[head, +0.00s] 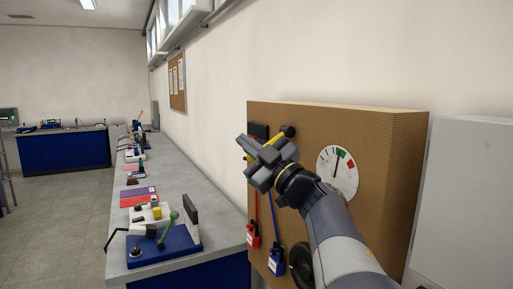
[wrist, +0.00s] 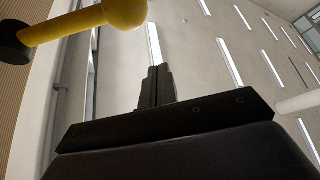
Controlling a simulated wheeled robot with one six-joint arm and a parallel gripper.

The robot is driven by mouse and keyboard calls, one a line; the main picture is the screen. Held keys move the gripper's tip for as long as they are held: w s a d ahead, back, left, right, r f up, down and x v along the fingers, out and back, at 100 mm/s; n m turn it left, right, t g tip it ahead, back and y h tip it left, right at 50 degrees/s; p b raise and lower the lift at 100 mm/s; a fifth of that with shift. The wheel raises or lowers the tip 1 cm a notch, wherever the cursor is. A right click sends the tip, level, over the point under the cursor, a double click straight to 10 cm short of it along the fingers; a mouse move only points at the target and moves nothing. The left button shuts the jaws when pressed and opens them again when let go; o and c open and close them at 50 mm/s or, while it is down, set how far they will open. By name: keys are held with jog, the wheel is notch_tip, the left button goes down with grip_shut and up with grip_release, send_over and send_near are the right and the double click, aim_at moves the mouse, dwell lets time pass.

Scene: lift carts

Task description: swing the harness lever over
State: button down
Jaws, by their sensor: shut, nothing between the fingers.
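A yellow lever (head: 276,137) sticks out from a dark round mount on the upper part of the brown board. I take it for the harness lever, though no label shows. In the wrist view the yellow lever (wrist: 70,24) runs from its dark mount at the upper left to a round yellow knob. My gripper (head: 246,147) is in front of the board, beside the lever, and hides part of it in the head view. In the wrist view my gripper (wrist: 157,84) has its fingers together with nothing between them. The knob lies to the upper left of the fingertips, apart from them.
The brown board (head: 385,135) carries a round gauge (head: 338,172), and a red tag (head: 253,236) and a blue tag (head: 275,260) on cords. A long bench (head: 185,185) on the left holds a blue fixture with a green lever (head: 168,229).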

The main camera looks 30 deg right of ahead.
jog(key=b+v, duration=0.2)
jog(key=v, duration=0.7)
jog(key=shift+d+f, duration=0.2)
jog(key=shift+d, duration=0.2)
